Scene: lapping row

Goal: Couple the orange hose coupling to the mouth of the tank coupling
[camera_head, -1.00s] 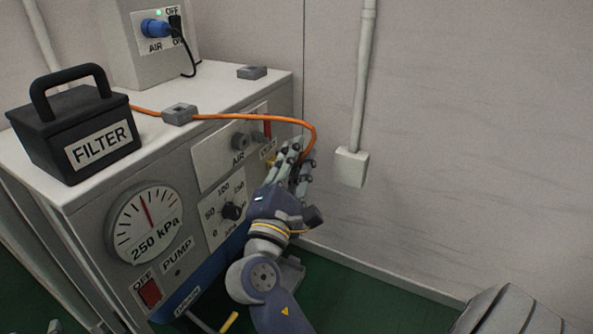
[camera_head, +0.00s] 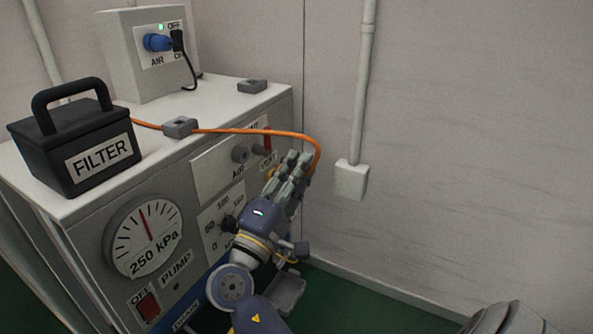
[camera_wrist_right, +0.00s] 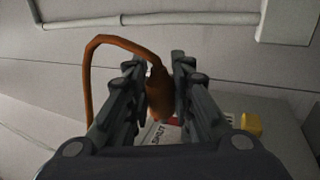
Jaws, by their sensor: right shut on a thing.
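The orange hose coupling (camera_wrist_right: 160,95) is between the two fingers of my right gripper (camera_wrist_right: 162,85) in the right wrist view, and the fingers are shut on it. In the head view the right gripper (camera_head: 293,163) is in front of the cabinet's right end and hides the coupling. The orange hose (camera_head: 312,142) arches from the cabinet top down to the gripper. A grey round fitting (camera_head: 240,153) above the AIR label, apparently the tank coupling, sticks out of the panel, left of and apart from my fingertips. My left gripper is not in view.
A red lever (camera_head: 267,139) is close above the fingers, and a yellow part (camera_wrist_right: 251,123) shows right of them. The black FILTER box (camera_head: 75,143) and a hose clip (camera_head: 180,127) are on the cabinet top. A wall box (camera_head: 351,179) stands to the right.

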